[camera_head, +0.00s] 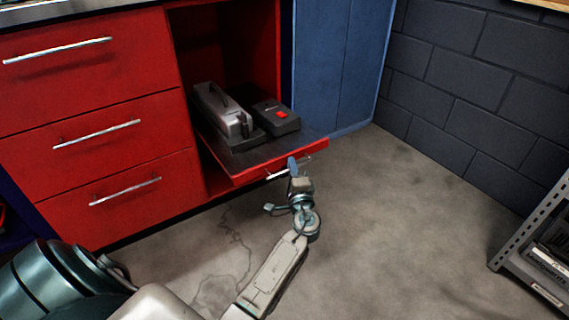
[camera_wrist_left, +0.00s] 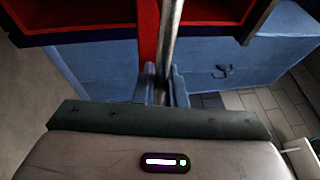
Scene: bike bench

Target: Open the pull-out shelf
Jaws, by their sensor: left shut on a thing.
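The pull-out shelf (camera_head: 217,155) has a dark top and a red front edge, and it stands partly out of the open bay in the red cabinet. Its silver bar handle (camera_head: 275,176) is on the front edge. My left gripper (camera_head: 294,166) is at the right part of this handle, shut on it. In the left wrist view, the handle bar (camera_wrist_left: 170,42) runs upright between the fingers of my left gripper (camera_wrist_left: 165,88), beside the red shelf front (camera_wrist_left: 147,35). The fingertips are small and partly hidden in the head view. My right gripper is not in view.
A grey machine (camera_head: 220,108) and a black box with a red button (camera_head: 277,117) sit on the shelf. Closed red drawers (camera_head: 95,95) are at left, a blue cabinet (camera_head: 335,65) behind. A metal rack (camera_head: 530,235) stands at right. The floor (camera_head: 390,225) between is clear.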

